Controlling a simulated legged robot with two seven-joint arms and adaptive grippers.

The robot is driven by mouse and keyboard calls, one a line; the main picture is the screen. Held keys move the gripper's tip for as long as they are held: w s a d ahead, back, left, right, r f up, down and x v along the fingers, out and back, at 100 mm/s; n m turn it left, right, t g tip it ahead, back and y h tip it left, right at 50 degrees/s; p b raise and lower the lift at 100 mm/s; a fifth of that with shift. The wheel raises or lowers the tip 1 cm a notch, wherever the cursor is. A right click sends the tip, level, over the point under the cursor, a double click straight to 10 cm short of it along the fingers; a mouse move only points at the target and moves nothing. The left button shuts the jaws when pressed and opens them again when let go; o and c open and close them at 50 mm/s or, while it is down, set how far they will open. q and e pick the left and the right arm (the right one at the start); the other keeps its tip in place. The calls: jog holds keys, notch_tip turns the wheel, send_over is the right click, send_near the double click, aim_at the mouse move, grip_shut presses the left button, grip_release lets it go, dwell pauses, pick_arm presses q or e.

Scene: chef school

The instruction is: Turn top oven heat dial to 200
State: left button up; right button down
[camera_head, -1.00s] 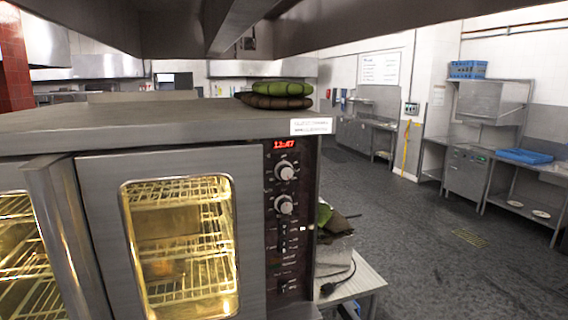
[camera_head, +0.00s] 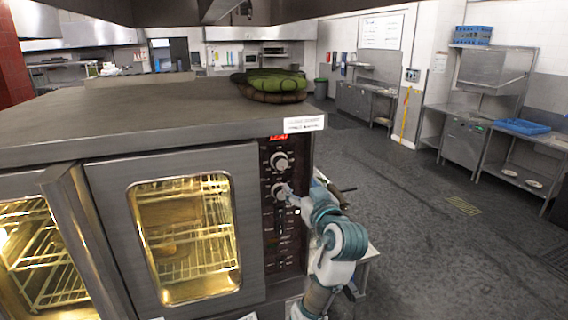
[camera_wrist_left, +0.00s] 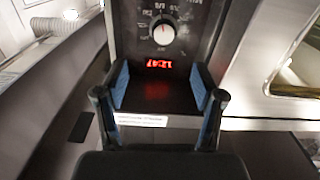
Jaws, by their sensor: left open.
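The oven's control panel has a red display (camera_head: 278,138) with a pale top dial (camera_head: 279,162) below it and a lower dial (camera_head: 280,190) under that. In the head view my left gripper (camera_head: 291,197) is at the panel beside the lower dial; its fingers are hard to make out and contact cannot be told. In the left wrist view the panel is upside down. There the open left gripper (camera_wrist_left: 160,88) has nothing between its fingers, with the display (camera_wrist_left: 160,64) and a dial (camera_wrist_left: 163,32) beyond the tips. The dial's setting is too small to read. My right gripper is not in view.
The oven's glass door (camera_head: 187,235), lit inside, is left of the panel. Green and brown padded items (camera_head: 272,84) lie on the oven top (camera_head: 130,110). A side table stands right of the oven, partly behind my arm. The floor (camera_head: 420,240) further right is clear.

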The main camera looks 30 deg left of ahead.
pick_arm(q)
jog(key=p, duration=0.2)
send_near(282, 166)
jog(key=w+a, duration=0.1)
jog(key=w, duration=0.1)
jog(key=x, duration=0.2)
jog(key=p+x, duration=0.1)
jog(key=x, duration=0.2)
jog(key=s+a+p+x, duration=0.1)
jog(key=x, duration=0.1)
jog(key=shift+w+a+f, duration=0.1)
jog(key=shift+w+a, duration=0.05)
jog(key=shift+a, duration=0.15)
jog(key=shift+w+a, duration=0.2)
jog(key=shift+a, duration=0.1)
jog(key=shift+d, duration=0.45)
jog(key=shift+w+d, duration=0.1)
jog(key=shift+d, duration=0.45)
jog(key=shift+c, duration=0.3)
jog(key=shift+d, duration=0.1)
jog(key=c, duration=0.4)
jog(key=shift+r, duration=0.25)
jog(key=c, duration=0.4)
jog(key=shift+s+a, duration=0.25)
jog(key=shift+s, duration=0.05)
jog(key=shift+c, duration=1.4)
jog(key=shift+a, duration=0.2)
jog(key=shift+w+d+f, duration=0.1)
